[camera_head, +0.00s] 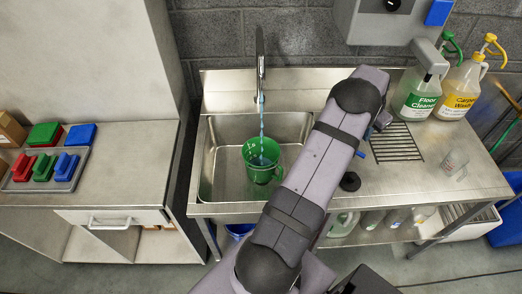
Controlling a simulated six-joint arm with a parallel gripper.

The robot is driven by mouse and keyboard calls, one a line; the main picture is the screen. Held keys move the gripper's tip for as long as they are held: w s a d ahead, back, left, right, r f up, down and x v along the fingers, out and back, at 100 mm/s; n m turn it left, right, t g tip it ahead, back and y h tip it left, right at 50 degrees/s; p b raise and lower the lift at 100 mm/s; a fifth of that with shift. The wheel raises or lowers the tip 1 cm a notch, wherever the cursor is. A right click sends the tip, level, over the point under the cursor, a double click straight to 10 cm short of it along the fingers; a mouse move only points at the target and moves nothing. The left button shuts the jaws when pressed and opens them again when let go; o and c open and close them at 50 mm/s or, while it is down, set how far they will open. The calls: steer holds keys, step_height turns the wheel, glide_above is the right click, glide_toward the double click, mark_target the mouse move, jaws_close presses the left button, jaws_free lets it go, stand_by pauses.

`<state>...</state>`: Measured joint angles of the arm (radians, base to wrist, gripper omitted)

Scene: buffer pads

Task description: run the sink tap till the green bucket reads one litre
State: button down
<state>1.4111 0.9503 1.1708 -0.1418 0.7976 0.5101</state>
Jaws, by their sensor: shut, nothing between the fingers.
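The green bucket (258,172) stands in the steel sink basin (222,180), under the tap (260,62). A thin bluish stream of water (262,122) runs from the tap's spout down into the bucket. Some water shows inside the bucket, but its level and any scale marks are too small to read. My arm crosses the right side of the sink and hides part of the counter there. The tap's control cannot be made out.
Floor cleaner (419,92) and carpet wash (460,88) jugs stand at the back right of the counter. A clear cup (454,163) lies right of the drain grate (395,143). A tray (73,172) of coloured blocks sits on the left bench.

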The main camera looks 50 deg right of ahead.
stand_by(0.3)
step_height(320, 180, down, 5)
steer(key=b, duration=0.3)
stand_by(4.2)
steer(key=shift+s+a, duration=0.5)
steer(key=shift+a, duration=0.4)
steer(key=shift+s+a+b, duration=0.2)
steer(key=shift+a+b, duration=0.15)
steer(key=shift+a, duration=0.75)
